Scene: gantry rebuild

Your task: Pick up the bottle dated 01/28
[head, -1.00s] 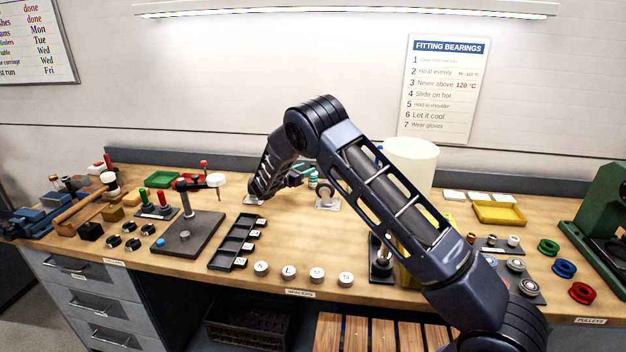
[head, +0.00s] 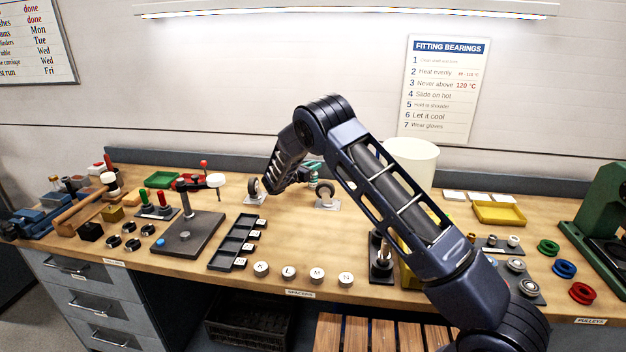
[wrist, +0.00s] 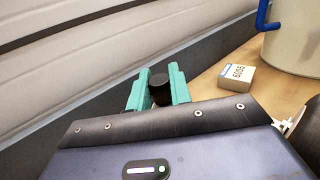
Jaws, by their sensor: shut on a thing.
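My gripper (wrist: 158,93) has teal fingers and is shut on a dark, round-topped thing, which looks like the cap of the bottle (wrist: 161,88). The rest of the bottle is hidden behind my wrist, and no date can be read on it. In the head view my arm reaches over the middle of the bench toward the back. There the teal fingers (head: 313,171) show only in part behind my arm, and the bottle cannot be made out.
A box marked 6005 (wrist: 236,76) and a pale bucket (wrist: 296,40) stand right of my gripper. Castors (head: 326,195) stand close by. A black compartment tray (head: 233,240) and several lettered round pieces (head: 289,272) lie nearer the front. A yellow tray (head: 499,213) is at right.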

